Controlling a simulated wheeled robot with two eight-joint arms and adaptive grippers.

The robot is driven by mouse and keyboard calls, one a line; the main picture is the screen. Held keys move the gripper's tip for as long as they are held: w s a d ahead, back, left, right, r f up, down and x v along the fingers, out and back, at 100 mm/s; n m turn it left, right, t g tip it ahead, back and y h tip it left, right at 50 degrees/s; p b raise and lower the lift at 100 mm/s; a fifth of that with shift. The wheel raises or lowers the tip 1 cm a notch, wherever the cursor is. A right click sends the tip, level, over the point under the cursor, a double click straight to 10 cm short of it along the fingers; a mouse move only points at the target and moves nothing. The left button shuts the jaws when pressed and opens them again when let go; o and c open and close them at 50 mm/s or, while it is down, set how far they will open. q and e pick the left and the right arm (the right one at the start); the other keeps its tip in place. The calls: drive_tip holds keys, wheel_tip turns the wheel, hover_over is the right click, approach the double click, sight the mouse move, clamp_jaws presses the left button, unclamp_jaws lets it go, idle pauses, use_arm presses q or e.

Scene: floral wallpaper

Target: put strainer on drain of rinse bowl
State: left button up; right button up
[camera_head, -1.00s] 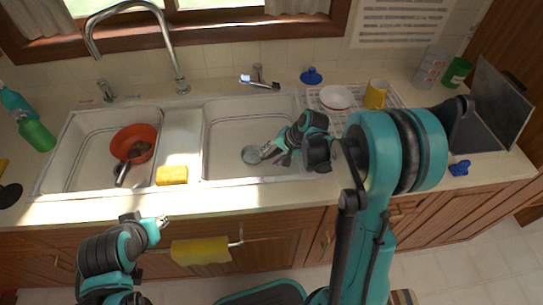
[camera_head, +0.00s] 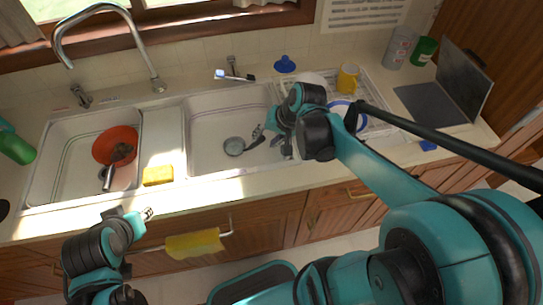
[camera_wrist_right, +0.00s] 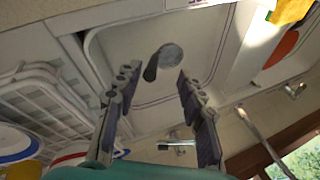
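A round grey disc (camera_head: 234,146), which looks like the strainer or drain cover, lies on the floor of the right sink basin (camera_head: 205,118). It also shows in the right wrist view (camera_wrist_right: 171,56), with a dark elongated piece (camera_wrist_right: 152,68) against its side. I cannot tell whether that piece is its handle or separate. The drain hole is not clearly visible. My right gripper (camera_head: 266,136) is over the basin, just right of the disc. Its fingers (camera_wrist_right: 155,115) are wide apart and empty. My left gripper (camera_head: 148,213) is in front of the counter, away from the sink; its fingers are too small to judge.
A red bowl (camera_head: 114,143) with a utensil sits in the left basin. A yellow sponge (camera_head: 157,176) lies on the divider. The faucet (camera_head: 133,40) stands behind. A white dish rack (camera_head: 376,127) with a yellow mug (camera_head: 347,77) is to the right, close to my right arm.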

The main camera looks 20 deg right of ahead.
drive_tip(key=s+a+r+n+t+h, duration=0.1)
drive_tip(key=s+n, duration=0.2)
drive_tip(key=s, duration=0.2)
drive_tip(key=s+a+r+n+t+h, duration=0.1)
drive_tip(key=s+r+n, duration=0.1)
drive_tip(key=s, duration=0.4)
drive_tip(key=shift+a+n+t+h, duration=0.3)
drive_tip(key=shift+n, duration=0.3)
drive_tip(key=shift+c, duration=0.7)
drive_tip(key=shift+d, duration=0.1)
